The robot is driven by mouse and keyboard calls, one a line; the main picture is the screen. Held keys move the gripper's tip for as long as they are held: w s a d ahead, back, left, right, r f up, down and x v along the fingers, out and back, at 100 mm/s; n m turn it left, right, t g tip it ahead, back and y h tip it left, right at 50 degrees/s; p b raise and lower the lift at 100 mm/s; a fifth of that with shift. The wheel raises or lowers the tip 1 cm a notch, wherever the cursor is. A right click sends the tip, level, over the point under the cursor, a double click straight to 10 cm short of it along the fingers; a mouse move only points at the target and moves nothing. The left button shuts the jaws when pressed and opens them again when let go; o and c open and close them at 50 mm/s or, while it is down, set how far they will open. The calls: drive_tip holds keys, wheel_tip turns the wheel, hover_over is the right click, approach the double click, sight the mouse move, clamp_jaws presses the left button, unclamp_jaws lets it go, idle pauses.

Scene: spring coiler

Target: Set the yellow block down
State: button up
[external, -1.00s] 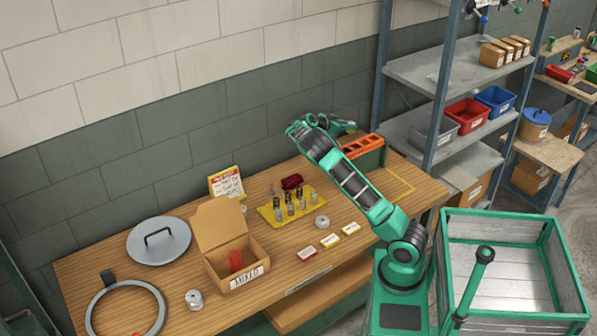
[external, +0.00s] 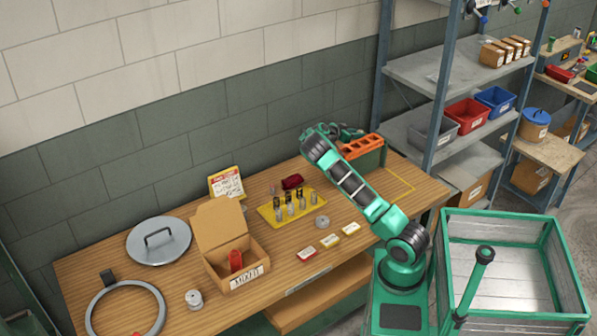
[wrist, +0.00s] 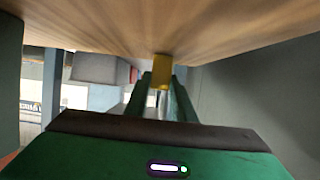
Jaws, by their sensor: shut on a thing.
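The yellow block (wrist: 162,70) shows in the wrist view between the two green fingers of my gripper (wrist: 160,88). My gripper is shut on it. The block's far end meets, or nearly meets, the wooden table surface (wrist: 215,45), which fills the top of that view; I cannot tell whether they touch. In the external view my arm reaches over the back right of the workbench (external: 130,255). There my own arm hides the fingers and the block.
An orange rack on a green box (external: 365,147) stands close beside my wrist. A yellow outline (external: 402,186) marks bare tabletop right of it. A yellow tray (external: 268,213) with several small cylinders, a dark red item (external: 292,181) and an open cardboard box (external: 250,255) lie farther left.

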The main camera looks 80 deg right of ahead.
drive_tip(key=shift+f, duration=0.15)
drive_tip(key=o, duration=1)
drive_tip(key=v, duration=1.2)
